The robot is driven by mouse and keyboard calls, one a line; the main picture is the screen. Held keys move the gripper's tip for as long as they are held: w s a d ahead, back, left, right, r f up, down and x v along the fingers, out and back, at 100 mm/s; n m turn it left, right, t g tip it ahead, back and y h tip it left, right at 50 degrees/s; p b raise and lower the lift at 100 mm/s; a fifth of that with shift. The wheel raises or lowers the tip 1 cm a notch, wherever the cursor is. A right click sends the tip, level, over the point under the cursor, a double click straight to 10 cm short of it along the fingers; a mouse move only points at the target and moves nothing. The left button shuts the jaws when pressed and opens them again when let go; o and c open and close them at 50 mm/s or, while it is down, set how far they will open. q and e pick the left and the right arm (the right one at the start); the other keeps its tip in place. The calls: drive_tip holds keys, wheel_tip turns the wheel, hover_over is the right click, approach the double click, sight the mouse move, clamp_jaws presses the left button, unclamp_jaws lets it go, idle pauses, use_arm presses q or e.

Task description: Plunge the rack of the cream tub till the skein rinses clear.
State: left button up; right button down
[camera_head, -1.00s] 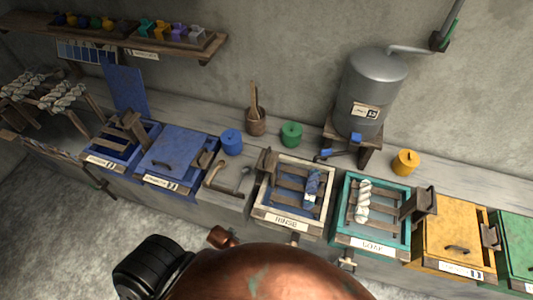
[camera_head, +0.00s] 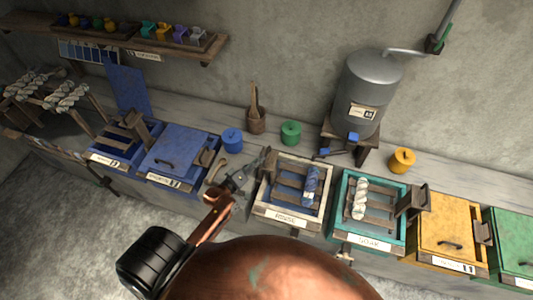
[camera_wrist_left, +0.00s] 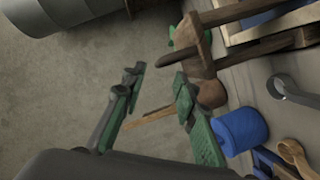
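The cream tub (camera_head: 282,216), with a label that seems to read RINSE, stands on the bench in the head view. Its slatted wooden rack (camera_head: 288,180) sits in it over blue liquid, with a wooden upright (camera_head: 268,164) at its left end. A blue skein (camera_head: 311,185) with a pale end lies across the rack's right part. My left gripper (camera_head: 248,174) is just left of the tub, near that upright. In the left wrist view my gripper (camera_wrist_left: 158,88) has its fingers apart with nothing held. I cannot tell whether it touches the upright. My right gripper is out of view.
A teal tub (camera_head: 376,238) with a white skein (camera_head: 360,198) stands right of the cream tub, then a lidded yellow tub (camera_head: 447,228). Blue tubs (camera_head: 178,150) are at left. A metal tank (camera_head: 370,85) and small blue (camera_head: 232,141) and green (camera_head: 291,133) pots stand behind.

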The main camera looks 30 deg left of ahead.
sight(266, 154)
use_arm(q)
drive_tip(key=x, duration=0.7)
drive_tip(key=shift+f+p, duration=0.1)
drive_tip(key=shift+p, duration=0.25)
clamp_jaws()
idle(0.3)
